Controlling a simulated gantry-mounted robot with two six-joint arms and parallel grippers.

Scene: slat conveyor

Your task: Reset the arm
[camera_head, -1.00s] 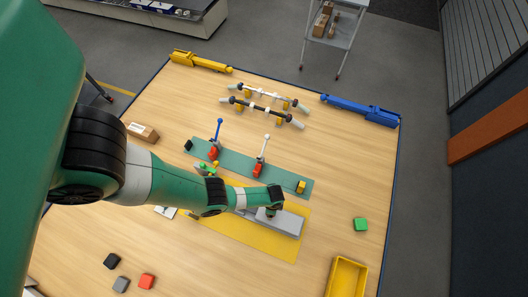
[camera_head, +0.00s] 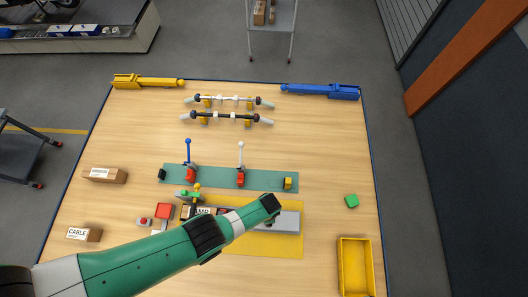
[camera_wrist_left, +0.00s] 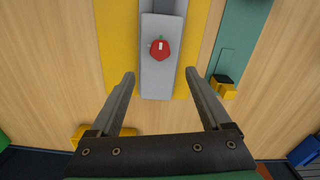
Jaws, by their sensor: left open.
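My left arm reaches in from the lower left in the head view, its end (camera_head: 271,204) above the near part of the table. In the left wrist view my left gripper (camera_wrist_left: 160,75) is open, its two fingers apart with nothing between them. Below and beyond the fingertips lies a grey slab (camera_wrist_left: 157,80) on a yellow mat (camera_wrist_left: 109,35), with a small red piece (camera_wrist_left: 160,49) on the slab. The grey slab also shows in the head view (camera_head: 286,221), partly hidden by my arm. My right gripper is in neither view.
A teal strip (camera_head: 215,177) carries a blue-topped lever (camera_head: 188,152) and a white-topped lever (camera_head: 241,158). Cardboard boxes (camera_head: 105,175) stand at left. The wood right of the strip is mostly clear.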

